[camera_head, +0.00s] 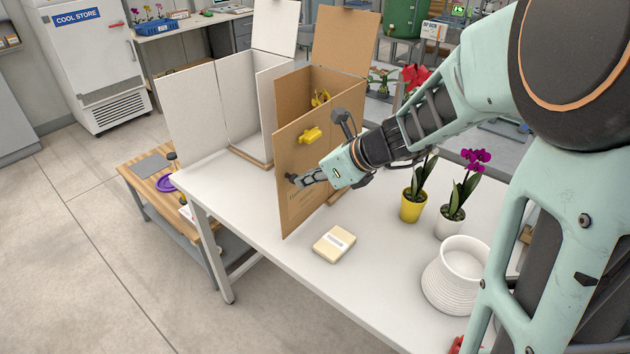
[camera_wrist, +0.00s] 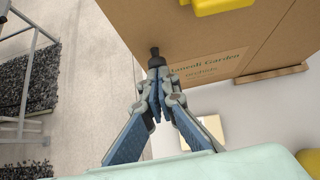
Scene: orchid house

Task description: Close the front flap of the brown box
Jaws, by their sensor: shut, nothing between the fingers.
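The brown box (camera_head: 349,102) stands on the white table with its top lid raised. Its front flap (camera_head: 300,200) stands open, roughly in line with the near side wall, its free edge towards the table's left edge. It carries a yellow handle (camera_head: 310,135) and printed lettering. In the wrist view the flap (camera_wrist: 165,22) fills the top, with the handle (camera_wrist: 222,4) at the upper edge. My gripper (camera_head: 292,180) is shut and empty at the flap's outer face, near its free edge. The fingertips (camera_wrist: 154,52) overlap the flap's lower corner; I cannot tell whether they touch it.
A white box (camera_head: 195,105) with open panels stands behind. A cream packet (camera_head: 333,244) lies before the flap. A yellow pot (camera_head: 412,208), a purple orchid (camera_head: 476,160) and a white ribbed pot (camera_head: 455,275) stand to the right. A low wooden bench (camera_head: 150,190) is left of the table.

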